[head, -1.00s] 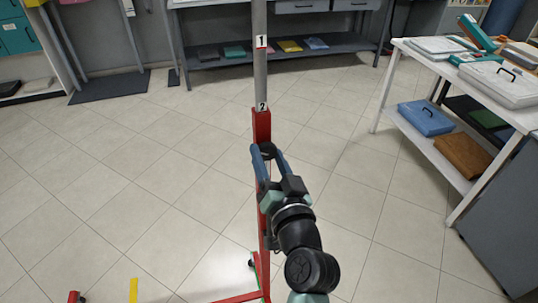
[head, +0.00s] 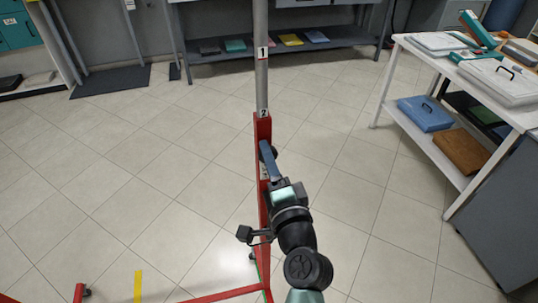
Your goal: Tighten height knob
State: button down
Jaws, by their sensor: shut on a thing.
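A rolling stand has a red upright post (head: 262,130) with a grey tube (head: 261,60) rising out of its top. Label 1 shows on the tube, and label 2 sits right at the red post's top. The height knob is a small dark knob (head: 275,152) on the post just below its top, mostly hidden by my gripper. My gripper (head: 266,148) is at the knob, shut on it, with its wrist turned so that one blue finger covers the other.
A white table (head: 397,42) with cases and a lower shelf stands at right, beside a grey cabinet (head: 503,220). A grey bench (head: 205,72) with folded items is at the back. Yellow tape (head: 138,286) marks the floor.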

jog(key=shift+m+p, duration=0.35)
jog(key=shift+m, duration=0.65)
jog(key=shift+c, duration=1.6)
grip_release()
jog(key=b+v, duration=0.2)
jog(key=v, duration=1.1)
jog(key=shift+b, duration=0.3)
